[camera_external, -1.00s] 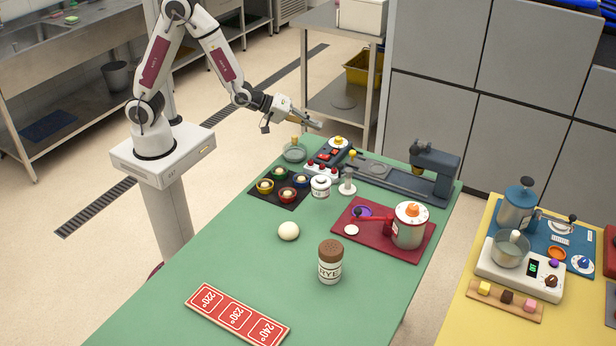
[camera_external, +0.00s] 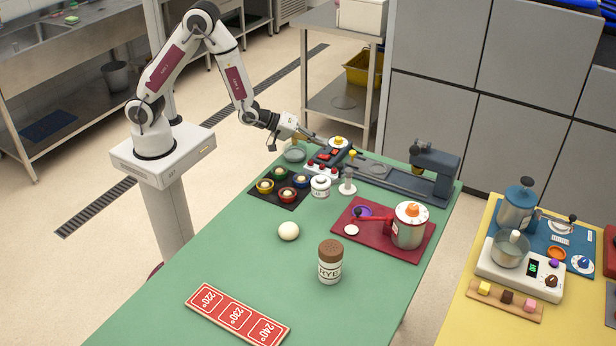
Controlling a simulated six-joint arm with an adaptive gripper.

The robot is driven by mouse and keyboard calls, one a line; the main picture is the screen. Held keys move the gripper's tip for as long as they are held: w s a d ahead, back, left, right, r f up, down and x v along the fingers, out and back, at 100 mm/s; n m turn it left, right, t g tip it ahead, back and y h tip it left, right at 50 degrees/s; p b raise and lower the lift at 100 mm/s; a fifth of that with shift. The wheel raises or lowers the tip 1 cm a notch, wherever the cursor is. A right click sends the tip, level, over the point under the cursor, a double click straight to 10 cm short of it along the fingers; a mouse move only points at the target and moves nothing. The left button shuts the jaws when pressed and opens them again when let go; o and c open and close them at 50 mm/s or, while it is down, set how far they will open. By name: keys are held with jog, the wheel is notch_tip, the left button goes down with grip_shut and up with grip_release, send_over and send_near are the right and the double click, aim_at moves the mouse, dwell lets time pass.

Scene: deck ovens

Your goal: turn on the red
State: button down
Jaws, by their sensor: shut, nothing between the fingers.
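A dark control box (camera_external: 316,159) stands at the far left end of the green table. Its top carries small red-orange rocker switches (camera_external: 324,156), and a yellow knob on a white disc (camera_external: 338,141) sits at its back end. A white strip with several small red knobs (camera_external: 322,168) lies along its front. Whether any switch is on is too small to tell. My gripper (camera_external: 318,141) is shut and empty, just above the back left part of the box. I cannot tell whether it touches the box.
A glass dish (camera_external: 294,154) sits left of the box, and a tray of coloured bowls (camera_external: 283,187) in front. A white jar (camera_external: 320,186) and a white stand with a yellow top (camera_external: 348,182) are close by. A grey-blue machine (camera_external: 434,170) stands right.

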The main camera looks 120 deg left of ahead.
aim_at(323, 157)
jog(key=shift+w+f, duration=0.2)
jog(key=shift+f, duration=0.3)
jog(key=shift+w+f, duration=0.2)
jog(key=shift+f, duration=0.25)
jog(key=shift+w+f, duration=0.25)
jog(key=shift+f, duration=0.5)
dwell(1.9)
jog(key=shift+r, duration=0.2)
jog(key=shift+s+r, duration=0.25)
jog(key=shift+r, duration=0.3)
dwell(0.5)
jog(key=shift+s+r, duration=0.3)
jog(key=shift+r, duration=0.45)
jog(key=shift+s+r, duration=0.3)
jog(key=shift+r, duration=0.5)
jog(key=shift+s+r, duration=0.3)
jog(key=shift+r, duration=0.45)
jog(key=shift+d+r, duration=0.1)
